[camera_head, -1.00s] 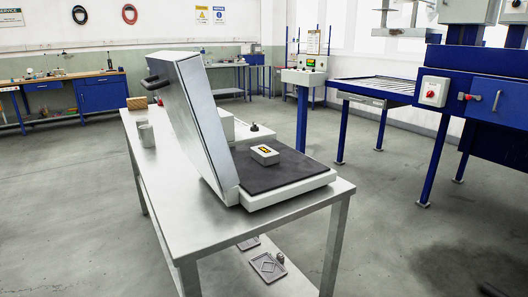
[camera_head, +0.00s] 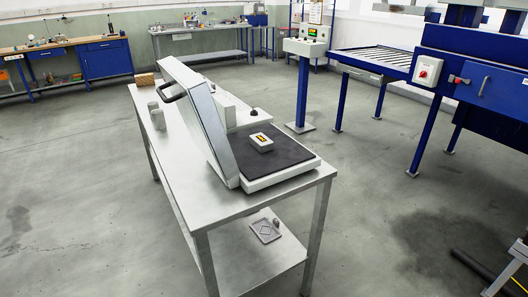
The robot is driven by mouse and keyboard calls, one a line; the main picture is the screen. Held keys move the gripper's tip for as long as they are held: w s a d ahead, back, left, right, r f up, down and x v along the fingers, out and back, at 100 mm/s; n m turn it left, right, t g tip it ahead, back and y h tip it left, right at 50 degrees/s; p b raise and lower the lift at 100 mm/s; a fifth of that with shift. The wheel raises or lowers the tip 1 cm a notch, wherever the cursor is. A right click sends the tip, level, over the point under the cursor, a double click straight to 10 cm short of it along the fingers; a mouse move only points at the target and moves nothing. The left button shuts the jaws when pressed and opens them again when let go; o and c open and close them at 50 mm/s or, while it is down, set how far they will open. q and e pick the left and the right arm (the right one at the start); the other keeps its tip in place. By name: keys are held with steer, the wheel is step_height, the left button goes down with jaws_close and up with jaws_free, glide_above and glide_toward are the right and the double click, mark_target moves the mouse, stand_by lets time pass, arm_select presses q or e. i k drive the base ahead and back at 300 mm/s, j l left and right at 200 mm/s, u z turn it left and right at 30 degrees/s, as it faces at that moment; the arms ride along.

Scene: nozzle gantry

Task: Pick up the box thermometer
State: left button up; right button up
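The box thermometer (camera_head: 261,142) is a small pale box with a yellow display on its top face. It lies on the dark pad (camera_head: 290,150) of an opened press-like device, and nothing touches it from above. The device's tall grey lid (camera_head: 205,115) with a black handle stands tilted open to the left of the pad. Neither of my grippers shows in the head view.
The device stands on a steel table (camera_head: 185,165) with a lower shelf holding a small grey tray (camera_head: 265,231). Pale cups (camera_head: 157,117) and a brown block stand at its far left. A roller conveyor (camera_head: 375,62) and blue machine (camera_head: 490,95) are at right. The floor between is clear.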

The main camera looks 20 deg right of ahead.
mark_target(260, 141)
steer(key=k+u, duration=0.2)
steer(key=u, duration=0.3)
steer(key=k+j+u, duration=0.1)
steer(key=u, duration=0.4)
steer(key=l+u, duration=0.3)
steer(key=l, duration=0.65)
steer(key=l+u, duration=0.3)
steer(key=l, duration=0.65)
steer(key=i+l, duration=0.05)
